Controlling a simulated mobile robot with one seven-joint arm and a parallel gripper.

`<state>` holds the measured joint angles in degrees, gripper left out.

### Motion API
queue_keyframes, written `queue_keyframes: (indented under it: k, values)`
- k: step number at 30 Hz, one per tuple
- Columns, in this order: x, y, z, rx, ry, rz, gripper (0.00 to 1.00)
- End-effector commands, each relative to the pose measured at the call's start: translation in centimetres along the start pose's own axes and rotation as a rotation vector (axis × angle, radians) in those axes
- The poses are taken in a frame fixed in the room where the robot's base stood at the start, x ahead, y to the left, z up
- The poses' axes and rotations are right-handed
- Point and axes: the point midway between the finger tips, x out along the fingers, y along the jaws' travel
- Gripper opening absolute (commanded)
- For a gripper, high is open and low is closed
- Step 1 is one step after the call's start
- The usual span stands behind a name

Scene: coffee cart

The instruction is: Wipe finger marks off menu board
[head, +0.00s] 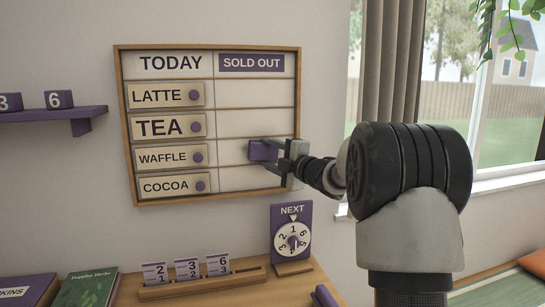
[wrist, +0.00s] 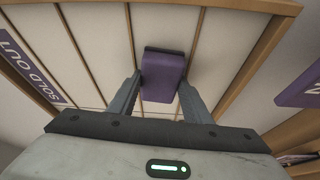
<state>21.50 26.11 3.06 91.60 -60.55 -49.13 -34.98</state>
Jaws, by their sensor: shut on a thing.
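The menu board (head: 257,96) hangs on the wall in a wooden frame. My gripper (head: 279,154) is shut on a purple block-shaped eraser (head: 262,150) at the right column, in the WAFFLE row. The wrist view shows the eraser (wrist: 164,76) between both fingers, against or very close to the board. I cannot make out finger marks in either view.
Below stand a NEXT dial stand (head: 291,238) and a wooden rack (head: 203,283) with number cards. A green book (head: 87,288) lies at the lower left. A purple shelf (head: 60,115) with number blocks is at left. A window and curtain (head: 393,70) are at right.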

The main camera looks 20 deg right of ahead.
Motion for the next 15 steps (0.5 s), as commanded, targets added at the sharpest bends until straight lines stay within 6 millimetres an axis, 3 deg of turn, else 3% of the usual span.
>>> queue_keyframes:
  k: [8,15]
  values:
    - [1.0,-0.5,-2.4,-0.001,0.004,0.001,0.27]
    - [1.3,-0.5,-3.1,0.0,0.002,0.0,0.27]
